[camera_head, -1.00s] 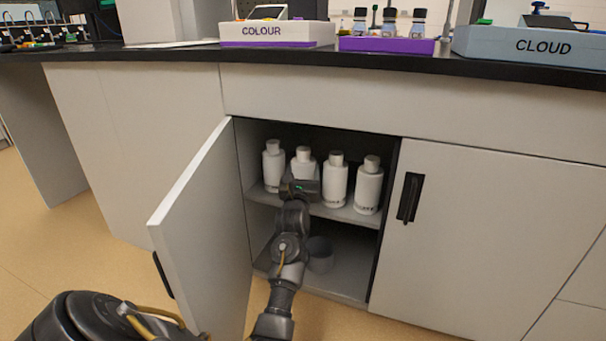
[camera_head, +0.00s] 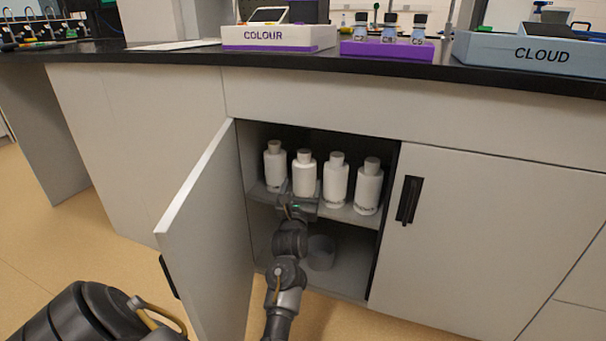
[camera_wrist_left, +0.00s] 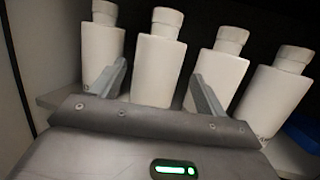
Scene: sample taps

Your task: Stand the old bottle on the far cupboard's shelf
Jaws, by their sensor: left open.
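Several white capped bottles stand upright in a row on the shelf (camera_head: 340,213) of the open cupboard. From the left they include the leftmost bottle (camera_head: 274,166), the second bottle (camera_head: 304,174), the third bottle (camera_head: 336,182) and the rightmost bottle (camera_head: 368,188). My left gripper (camera_head: 300,200) is open at the shelf's front, before the second bottle. In the left wrist view its fingers (camera_wrist_left: 160,82) lie either side of the second bottle (camera_wrist_left: 157,62), with gaps visible. I cannot tell which bottle is the old one. My right gripper is not in view.
The cupboard's left door (camera_head: 205,235) stands open beside my left arm; the right door (camera_head: 490,240) is shut. A grey cylinder (camera_head: 321,252) stands in the lower compartment. A blue thing (camera_wrist_left: 303,130) shows at the wrist view's right edge. The black worktop (camera_head: 400,69) overhangs above.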

